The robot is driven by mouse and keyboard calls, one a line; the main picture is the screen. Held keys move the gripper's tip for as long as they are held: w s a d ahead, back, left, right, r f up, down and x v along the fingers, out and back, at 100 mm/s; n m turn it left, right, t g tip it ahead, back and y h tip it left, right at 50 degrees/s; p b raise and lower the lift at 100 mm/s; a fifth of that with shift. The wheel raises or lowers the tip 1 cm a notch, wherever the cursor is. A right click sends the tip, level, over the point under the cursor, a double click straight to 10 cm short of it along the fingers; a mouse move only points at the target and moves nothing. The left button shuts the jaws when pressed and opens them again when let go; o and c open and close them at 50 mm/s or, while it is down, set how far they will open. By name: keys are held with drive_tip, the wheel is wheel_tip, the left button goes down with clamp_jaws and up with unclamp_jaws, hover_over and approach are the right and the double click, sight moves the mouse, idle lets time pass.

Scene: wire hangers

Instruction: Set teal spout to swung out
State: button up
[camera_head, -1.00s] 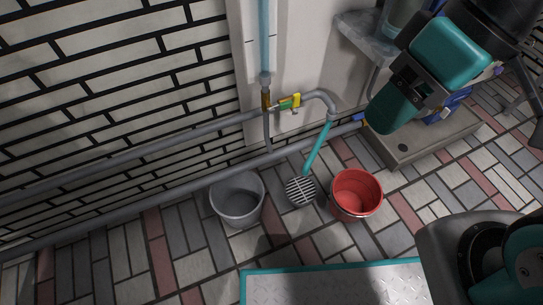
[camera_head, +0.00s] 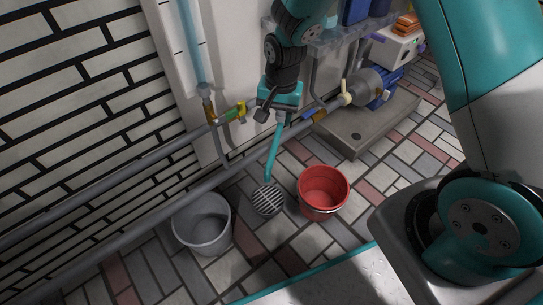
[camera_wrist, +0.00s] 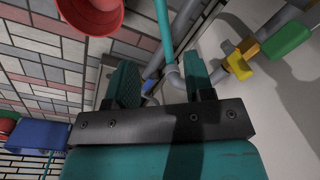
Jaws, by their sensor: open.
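The teal spout (camera_head: 272,155) hangs from the grey wall pipe. Its lower end is above the round drain grate (camera_head: 267,199), between the two buckets. My gripper (camera_head: 275,115) is open at the top of the spout, near the pipe bend. In the wrist view the spout (camera_wrist: 163,24) lies ahead of my open gripper (camera_wrist: 160,72), lined up with the gap between the fingers. The grey pipe bend (camera_wrist: 173,80) shows in that gap. I cannot tell whether either finger touches. The gripper hides the upper pipe in the head view.
A grey bucket (camera_head: 203,224) stands left of the grate, and a red bucket (camera_head: 323,189) right. A yellow and green valve (camera_head: 233,112) is on the pipe left of my gripper. A pump (camera_head: 372,87) sits on a plinth at right. A long pipe runs along the wall.

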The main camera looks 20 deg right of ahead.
sight(272, 156)
drive_tip(key=f+b, duration=0.2)
drive_tip(key=f, duration=0.3)
drive_tip(key=f+b, duration=0.3)
drive_tip(key=f, duration=0.3)
drive_tip(key=a+f+b, duration=0.1)
drive_tip(key=f+b, duration=0.2)
drive_tip(key=f, duration=0.2)
drive_tip(key=shift+w+f, duration=0.25)
drive_tip(key=shift+w, duration=0.1)
clamp_jaws()
